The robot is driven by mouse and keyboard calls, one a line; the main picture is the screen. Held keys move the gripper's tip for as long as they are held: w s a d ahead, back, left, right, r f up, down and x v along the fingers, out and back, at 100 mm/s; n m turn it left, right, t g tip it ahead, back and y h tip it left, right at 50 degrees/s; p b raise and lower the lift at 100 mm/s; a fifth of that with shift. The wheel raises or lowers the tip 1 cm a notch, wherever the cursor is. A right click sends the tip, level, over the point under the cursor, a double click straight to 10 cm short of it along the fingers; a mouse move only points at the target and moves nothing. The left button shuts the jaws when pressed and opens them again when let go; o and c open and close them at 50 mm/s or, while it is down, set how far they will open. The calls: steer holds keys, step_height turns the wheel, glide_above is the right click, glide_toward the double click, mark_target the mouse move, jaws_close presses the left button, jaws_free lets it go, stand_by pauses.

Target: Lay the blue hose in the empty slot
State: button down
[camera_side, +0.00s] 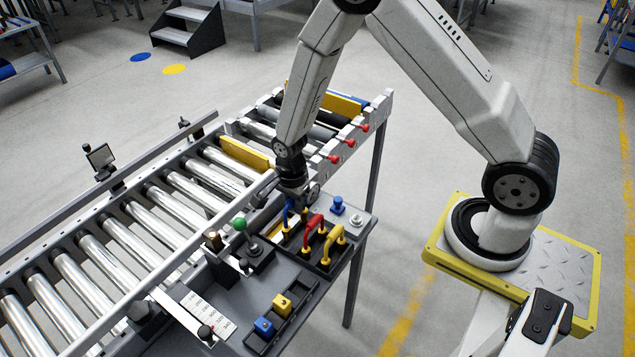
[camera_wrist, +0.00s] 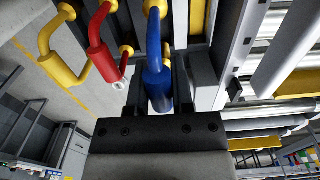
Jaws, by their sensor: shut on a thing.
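The blue hose (camera_wrist: 154,55) stands in the wrist view with its upper end at an orange fitting. My gripper (camera_wrist: 159,95) is shut on its thicker lower part, one dark finger on each side. In the side view the blue hose (camera_side: 287,215) shows as a short curved piece below my gripper (camera_side: 291,197), at the left end of a black rack (camera_side: 324,265). Whether its ends are seated or clear of the rack I cannot tell. I cannot pick out an empty slot with certainty.
A red hose (camera_side: 313,224) and a yellow hose (camera_side: 333,241) stand close on the right. A green-knobbed lever (camera_side: 239,224) and a blue knob (camera_side: 338,204) are near. A tray (camera_side: 270,343) with yellow and blue blocks lies in front. A roller conveyor (camera_side: 125,240) runs along the left.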

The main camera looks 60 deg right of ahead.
steer(key=shift+f, duration=0.65)
steer(key=shift+f, duration=0.35)
steer(key=shift+f, duration=0.35)
steer(key=shift+f, duration=0.6)
jaws_free()
steer(key=shift+r, duration=0.15)
steer(key=shift+r, duration=3.85)
